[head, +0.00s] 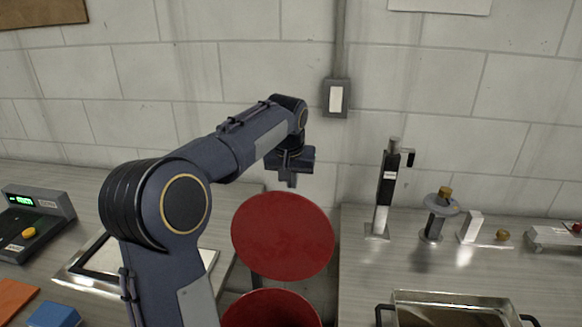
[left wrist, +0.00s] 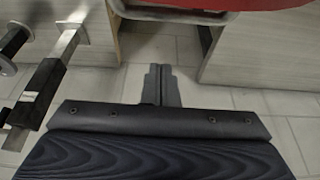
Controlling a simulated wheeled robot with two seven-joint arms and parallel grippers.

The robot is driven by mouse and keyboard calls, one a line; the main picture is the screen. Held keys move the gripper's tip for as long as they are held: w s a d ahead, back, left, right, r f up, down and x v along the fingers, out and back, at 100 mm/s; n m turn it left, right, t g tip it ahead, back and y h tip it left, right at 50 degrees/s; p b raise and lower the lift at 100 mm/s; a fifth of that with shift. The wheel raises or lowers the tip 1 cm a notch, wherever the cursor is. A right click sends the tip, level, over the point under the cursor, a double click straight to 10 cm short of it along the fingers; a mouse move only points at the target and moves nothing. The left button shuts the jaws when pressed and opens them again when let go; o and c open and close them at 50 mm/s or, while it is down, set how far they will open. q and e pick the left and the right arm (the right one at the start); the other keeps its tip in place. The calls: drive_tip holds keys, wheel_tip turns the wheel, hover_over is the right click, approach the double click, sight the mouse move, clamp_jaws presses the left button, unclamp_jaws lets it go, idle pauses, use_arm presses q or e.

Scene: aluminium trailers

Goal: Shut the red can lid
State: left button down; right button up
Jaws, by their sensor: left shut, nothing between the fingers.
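The red can (head: 270,310) stands in the gap between two counters, with only its upper part in the head view. Its round red lid (head: 283,237) is raised and tilted up above the can's opening. My left gripper (head: 292,182) is just above and behind the lid's top edge, apart from it as far as I can tell. Its fingers are shut and empty; they also show in the left wrist view (left wrist: 160,84). A strip of red, likely the lid (left wrist: 230,4), crosses the top of that view. My right gripper is not in view.
The right counter (head: 360,270) holds a height gauge (head: 386,190), small metal parts and a metal tray (head: 455,298) with dark handles. The left counter has a scale (head: 35,222) and a blue block (head: 54,315). A grey switch box (head: 336,98) is on the wall behind.

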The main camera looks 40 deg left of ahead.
sight(289, 194)
use_arm(q)
drive_tip(key=s, duration=0.1)
drive_tip(key=s+d+f, duration=0.1)
drive_tip(key=s, duration=0.1)
drive_tip(key=shift+d+f, duration=0.3)
drive_tip(key=shift+f, duration=0.1)
